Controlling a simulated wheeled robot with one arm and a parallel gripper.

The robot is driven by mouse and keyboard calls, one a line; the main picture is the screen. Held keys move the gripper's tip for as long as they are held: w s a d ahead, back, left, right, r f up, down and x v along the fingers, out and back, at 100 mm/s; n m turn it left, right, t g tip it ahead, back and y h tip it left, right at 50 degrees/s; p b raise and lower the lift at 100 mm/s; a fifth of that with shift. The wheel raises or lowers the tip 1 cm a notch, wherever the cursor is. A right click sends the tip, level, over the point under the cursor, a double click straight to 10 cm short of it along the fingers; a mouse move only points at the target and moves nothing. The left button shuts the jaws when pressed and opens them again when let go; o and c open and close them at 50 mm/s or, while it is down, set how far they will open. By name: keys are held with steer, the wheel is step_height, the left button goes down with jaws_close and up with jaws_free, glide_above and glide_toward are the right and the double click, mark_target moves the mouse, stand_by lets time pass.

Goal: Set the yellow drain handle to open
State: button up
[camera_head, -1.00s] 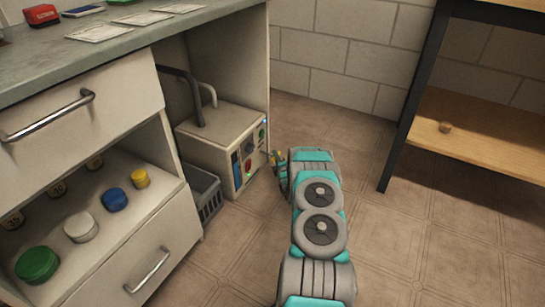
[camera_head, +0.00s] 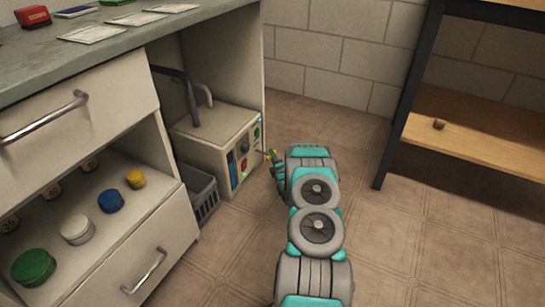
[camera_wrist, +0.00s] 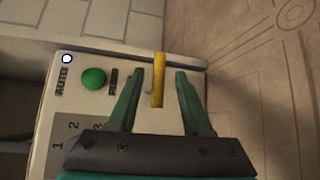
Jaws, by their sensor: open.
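The pale pump box (camera_head: 215,140) stands on the floor in the open bay under the counter. In the wrist view its panel (camera_wrist: 75,100) shows the yellow drain handle (camera_wrist: 158,82), a narrow bar upright in the picture. My gripper (camera_wrist: 157,70) is open, with one dark green finger on each side of the handle and a gap on both sides. In the head view my gripper (camera_head: 273,164) is beside the panel's right edge, small and partly hidden by my arm. I cannot read any position mark for the handle.
The panel also has a green button (camera_wrist: 94,79) and a lit round lamp (camera_wrist: 67,59). A grey crate (camera_head: 203,196) stands left of the box, by the drawers. A wooden shelf (camera_head: 480,140) with a black leg is at right. The floor between is clear.

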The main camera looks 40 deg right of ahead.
steer(key=f+v, duration=0.1)
steer(key=v, duration=0.5)
steer(key=shift+r, duration=0.45)
steer(key=shift+p, duration=0.3)
